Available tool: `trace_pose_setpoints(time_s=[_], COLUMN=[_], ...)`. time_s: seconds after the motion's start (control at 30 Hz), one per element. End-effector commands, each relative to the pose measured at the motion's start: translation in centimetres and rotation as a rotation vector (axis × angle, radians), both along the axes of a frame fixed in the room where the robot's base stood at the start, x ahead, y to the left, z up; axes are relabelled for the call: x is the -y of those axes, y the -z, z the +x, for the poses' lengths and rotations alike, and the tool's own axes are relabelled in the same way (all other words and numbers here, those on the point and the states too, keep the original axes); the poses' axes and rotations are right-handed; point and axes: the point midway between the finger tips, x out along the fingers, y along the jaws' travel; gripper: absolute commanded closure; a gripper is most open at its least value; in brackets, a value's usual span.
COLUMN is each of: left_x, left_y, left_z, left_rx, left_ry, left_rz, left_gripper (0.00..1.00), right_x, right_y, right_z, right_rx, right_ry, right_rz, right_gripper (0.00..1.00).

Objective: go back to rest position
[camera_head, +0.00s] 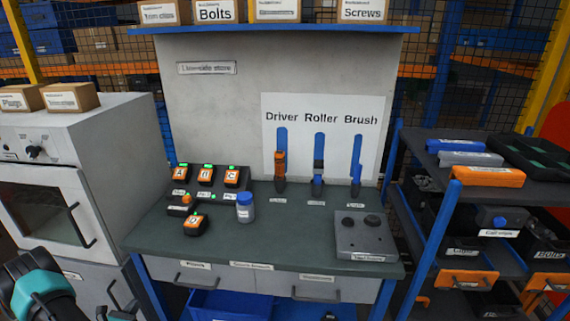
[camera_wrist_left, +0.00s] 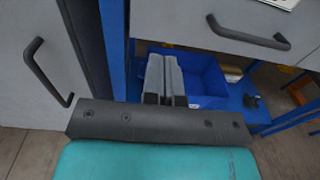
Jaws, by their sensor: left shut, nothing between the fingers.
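My left gripper (camera_wrist_left: 164,62) shows in the left wrist view as two grey fingers side by side, shut with nothing between them. It hangs in front of the bench, over the blue bin (camera_wrist_left: 207,82) on the lower shelf, below the drawer (camera_wrist_left: 220,20). In the head view my teal and black left arm is at the bottom left corner, low in front of the oven and bench. My right gripper is not in either view.
The workbench (camera_head: 300,235) holds orange-topped battery packs (camera_head: 205,173), a blue-lidded jar (camera_head: 245,208), a driver (camera_head: 281,170), a roller (camera_head: 319,178), a brush (camera_head: 356,178) and a grey box (camera_head: 365,235). An oven (camera_head: 70,170) stands left, a shelf rack (camera_head: 475,185) right.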

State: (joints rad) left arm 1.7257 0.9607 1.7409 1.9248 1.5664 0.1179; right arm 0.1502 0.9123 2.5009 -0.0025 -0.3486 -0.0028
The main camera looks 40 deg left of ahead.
Motion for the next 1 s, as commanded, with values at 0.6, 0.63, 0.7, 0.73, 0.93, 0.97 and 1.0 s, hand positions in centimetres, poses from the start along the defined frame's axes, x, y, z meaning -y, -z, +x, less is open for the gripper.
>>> trace_pose_setpoints(time_s=[0.6, 0.63, 0.7, 0.73, 0.93, 0.97, 1.0], left_x=[25.0, 26.3, 29.3, 30.5, 37.1, 37.9, 38.8], left_y=[5.1, 5.2, 5.4, 5.4, 5.7, 5.7, 5.7], left_z=[16.7, 16.9, 17.2, 17.2, 16.5, 16.3, 16.0], left_rx=[-0.406, -0.431, -0.489, -0.513, -0.664, -0.684, -0.709], left_ry=[0.936, 0.99, 1.117, 1.169, 1.516, 1.565, 1.63], left_rz=[-0.162, -0.152, -0.123, -0.106, 0.062, 0.095, 0.143], left_gripper=[1.0, 1.0, 1.0, 1.0, 1.0, 1.0, 1.0], right_x=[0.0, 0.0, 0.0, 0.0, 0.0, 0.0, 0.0], right_y=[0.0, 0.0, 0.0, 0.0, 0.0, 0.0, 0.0], right_z=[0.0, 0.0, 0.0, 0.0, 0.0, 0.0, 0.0], right_rx=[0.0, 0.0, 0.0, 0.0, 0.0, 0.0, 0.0], right_ry=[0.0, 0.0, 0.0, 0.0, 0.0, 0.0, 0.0], right_rz=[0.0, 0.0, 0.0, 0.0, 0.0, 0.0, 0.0], right_gripper=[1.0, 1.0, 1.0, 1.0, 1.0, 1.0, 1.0])
